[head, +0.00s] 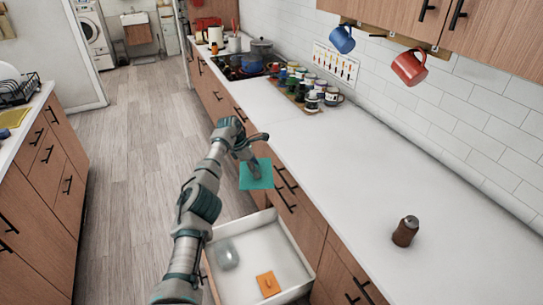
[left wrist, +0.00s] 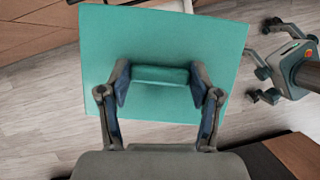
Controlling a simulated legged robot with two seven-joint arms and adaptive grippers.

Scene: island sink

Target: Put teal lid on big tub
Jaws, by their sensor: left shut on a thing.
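The teal lid (head: 256,178) is a flat square, held in the air above the back of the open drawer, beside the counter's front edge. My left gripper (head: 252,164) is shut on the lid's raised handle. In the left wrist view the two fingers of the gripper (left wrist: 160,80) clasp the handle from both sides, and the lid's plate (left wrist: 170,35) spreads out beyond them. A clear, greyish container (head: 228,257) lies in the drawer; I cannot tell if it is the big tub. My right gripper is not in view.
The open white drawer (head: 246,242) also holds an orange square lid (head: 267,284). A brown bottle (head: 405,231) stands on the counter (head: 340,190), which is otherwise clear nearby. Several mugs and jars (head: 305,90) stand farther back. Two mugs hang above.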

